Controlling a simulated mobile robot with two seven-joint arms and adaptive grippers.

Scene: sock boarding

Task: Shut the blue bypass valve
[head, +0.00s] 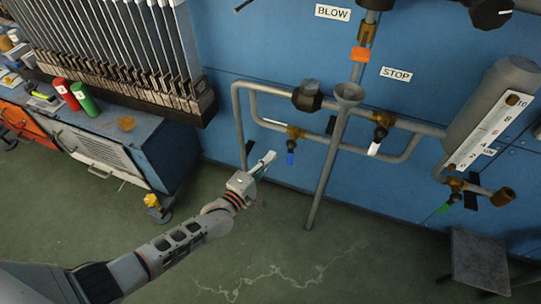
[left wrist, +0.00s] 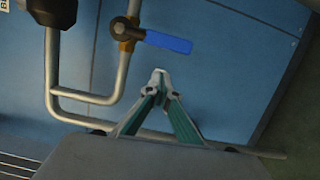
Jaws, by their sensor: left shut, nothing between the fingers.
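The blue valve handle (head: 290,153) hangs down from a brass valve body (head: 295,132) on the lower pipe of the loop on the blue wall. In the left wrist view the blue handle (left wrist: 168,42) sticks out to the right, roughly square across its pipe. My left gripper (head: 268,160) is shut and empty, a little left of the handle in the head view. In the left wrist view its fingertips (left wrist: 158,75) meet below the handle, with a gap between, not touching it. My right gripper is not in view.
A white-handled valve (head: 374,148) sits further right on the pipes, and a green-handled one (head: 443,208) is below the gauge. A funnel pipe (head: 326,165) stands right of the blue handle. A workbench (head: 130,135) with red and green cans is at left. Floor below is mostly clear.

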